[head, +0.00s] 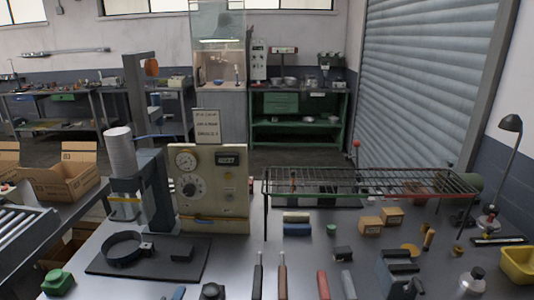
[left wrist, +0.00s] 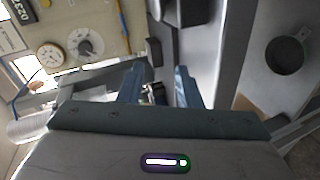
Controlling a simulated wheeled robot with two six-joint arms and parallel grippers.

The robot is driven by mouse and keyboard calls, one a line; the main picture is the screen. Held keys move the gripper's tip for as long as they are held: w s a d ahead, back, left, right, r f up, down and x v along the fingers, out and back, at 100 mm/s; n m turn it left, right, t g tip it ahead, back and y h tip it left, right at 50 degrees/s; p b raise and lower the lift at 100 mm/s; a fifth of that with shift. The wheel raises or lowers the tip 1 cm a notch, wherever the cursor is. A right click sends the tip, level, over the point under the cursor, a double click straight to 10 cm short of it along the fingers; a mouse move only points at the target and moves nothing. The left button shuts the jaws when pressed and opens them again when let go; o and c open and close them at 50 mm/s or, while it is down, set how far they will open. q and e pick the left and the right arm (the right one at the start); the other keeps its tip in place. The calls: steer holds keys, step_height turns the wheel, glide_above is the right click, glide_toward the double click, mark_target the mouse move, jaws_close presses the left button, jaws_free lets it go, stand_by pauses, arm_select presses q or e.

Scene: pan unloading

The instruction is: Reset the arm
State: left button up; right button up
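My left gripper (left wrist: 156,90) shows in the left wrist view. Its two blue-grey fingers stand apart with a clear gap, and nothing is gripped between them. A small dark and bright object shows in the gap, beyond the fingers. I cannot clearly make out either gripper in the head view. My right gripper shows in neither view.
A cream instrument panel (head: 225,212) stands beside a dark upright machine, with a black ring (head: 122,249) on a plate in front. A red-and-green wire rack (head: 370,182) spans the bench. Several small tools, wooden blocks and a yellow bin (head: 518,264) crowd its right side.

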arm_select(q)
steer(key=s+a+f+m+g, duration=0.2)
steer(key=s+f+m+g, duration=0.25)
steer(key=s, duration=0.45)
steer(key=s+a+f+m+g, duration=0.2)
steer(key=s+f+m+g, duration=0.1)
steer(key=s+m, duration=0.4)
steer(key=s+a+f+m+g, duration=0.25)
steer(key=s+f+m, duration=0.2)
steer(key=s, duration=0.55)
step_height(320, 180, down, 31)
steer(key=a+g, duration=0.2)
steer(key=s+a+f+g, duration=0.1)
steer(key=s+f, duration=1.7)
steer(key=s, duration=0.1)
steer(key=shift+a+f+y, duration=0.2)
steer(key=shift+a+y, duration=0.1)
